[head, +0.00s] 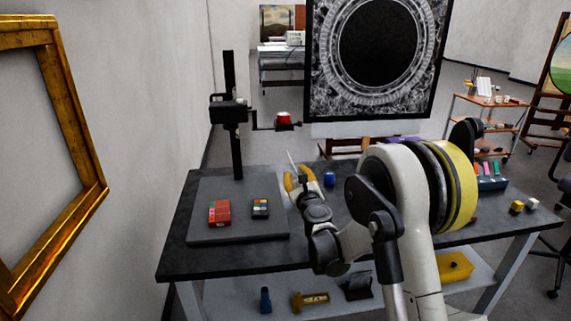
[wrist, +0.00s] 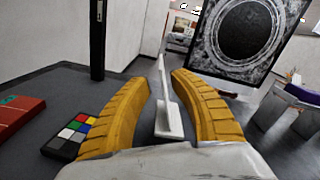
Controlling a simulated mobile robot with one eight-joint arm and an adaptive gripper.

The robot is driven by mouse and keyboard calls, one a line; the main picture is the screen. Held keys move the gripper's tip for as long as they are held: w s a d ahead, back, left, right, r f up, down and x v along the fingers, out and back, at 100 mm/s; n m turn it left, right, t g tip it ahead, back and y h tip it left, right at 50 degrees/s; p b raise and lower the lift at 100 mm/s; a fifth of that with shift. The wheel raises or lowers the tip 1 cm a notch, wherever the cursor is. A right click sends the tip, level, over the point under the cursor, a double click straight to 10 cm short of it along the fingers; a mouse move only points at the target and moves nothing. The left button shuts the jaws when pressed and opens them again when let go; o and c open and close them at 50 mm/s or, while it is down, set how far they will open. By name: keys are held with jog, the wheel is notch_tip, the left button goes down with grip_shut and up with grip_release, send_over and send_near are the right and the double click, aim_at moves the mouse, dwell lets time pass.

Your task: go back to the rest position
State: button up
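My gripper (head: 302,178) has yellow ribbed fingers and is over the table, right of the grey board. In the wrist view my gripper (wrist: 162,85) is open, with a clear gap between the fingertips. A thin pale upright piece (wrist: 166,105) shows between the fingers, with space on both sides; I cannot tell what it stands on. It also shows in the head view (head: 292,161), leaning slightly left. My arm is bent in front of the table and hides part of it.
On the dark table (head: 225,262), a grey board (head: 236,236) bears a red block (head: 219,212), a colour chart (head: 260,208) and a black stand (head: 236,150). A blue jar (head: 329,179) is beyond my gripper. A gilt frame (head: 95,200) is at left.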

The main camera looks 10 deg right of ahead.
jog(key=s+a+r+n+g+y, duration=0.25)
jog(key=s+r+n, duration=0.25)
jog(key=s+n, duration=0.3)
jog(key=s+a+r+n+g+y, duration=0.25)
jog(key=s+r+n, duration=0.35)
jog(key=s+n, duration=0.3)
jog(key=s+d+f+n+g+h, duration=0.2)
jog(key=s+f+n, duration=0.1)
jog(key=s, duration=0.7)
jog(key=s+d+f+n+g+h, duration=0.2)
jog(key=s+n, duration=0.4)
jog(key=s, duration=0.3)
jog(key=s+d+f+n+g+h, duration=0.2)
jog(key=s+d+f+n, duration=0.2)
jog(key=s, duration=0.6)
notch_tip(320, 180, down, 2)
jog(key=shift+s+d+n, duration=0.2)
jog(key=shift+s+n, duration=0.1)
